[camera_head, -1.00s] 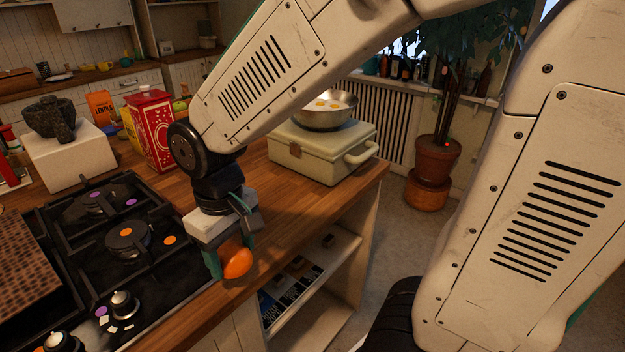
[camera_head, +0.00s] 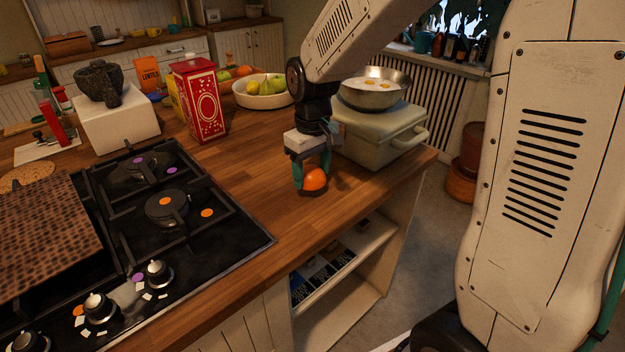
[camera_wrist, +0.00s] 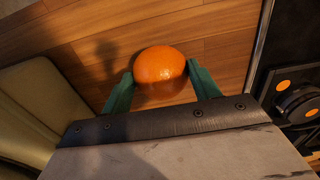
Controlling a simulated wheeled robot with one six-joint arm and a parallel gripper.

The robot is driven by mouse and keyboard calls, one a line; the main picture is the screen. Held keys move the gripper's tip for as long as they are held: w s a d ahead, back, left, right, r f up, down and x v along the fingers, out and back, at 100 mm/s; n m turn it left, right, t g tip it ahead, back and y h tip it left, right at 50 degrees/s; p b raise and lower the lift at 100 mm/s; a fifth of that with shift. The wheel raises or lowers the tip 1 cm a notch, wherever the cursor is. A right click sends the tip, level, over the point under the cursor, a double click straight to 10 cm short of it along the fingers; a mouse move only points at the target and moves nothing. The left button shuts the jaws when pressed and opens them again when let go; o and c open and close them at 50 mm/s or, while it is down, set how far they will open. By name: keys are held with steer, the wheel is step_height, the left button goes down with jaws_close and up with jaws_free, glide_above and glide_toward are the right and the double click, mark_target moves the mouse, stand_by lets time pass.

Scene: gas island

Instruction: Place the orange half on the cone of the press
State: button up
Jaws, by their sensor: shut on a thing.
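My gripper (camera_head: 312,172) is shut on the orange half (camera_head: 315,180), a rounded orange piece with its peel side showing. In the wrist view the orange half (camera_wrist: 160,68) sits between the two green fingers of my gripper (camera_wrist: 160,82). It is held over the wooden counter, right of the hob; the height above the wood is hard to tell. Its cut face is hidden. I cannot make out a press with a cone in either view.
A pale green box (camera_head: 378,135) with a metal pan (camera_head: 372,95) of eggs stands close behind my gripper. A red tin (camera_head: 198,98), a fruit bowl (camera_head: 262,98) and the black hob (camera_head: 170,215) lie left. The bare counter (camera_head: 262,185) between is clear.

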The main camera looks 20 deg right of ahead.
mark_target(313, 181)
steer(key=shift+w+d+f, duration=0.2)
steer(key=shift+w+d, duration=0.1)
steer(key=shift+w, duration=0.1)
steer(key=shift+f, duration=1.6)
steer(key=shift+f, duration=0.1)
steer(key=o, duration=1)
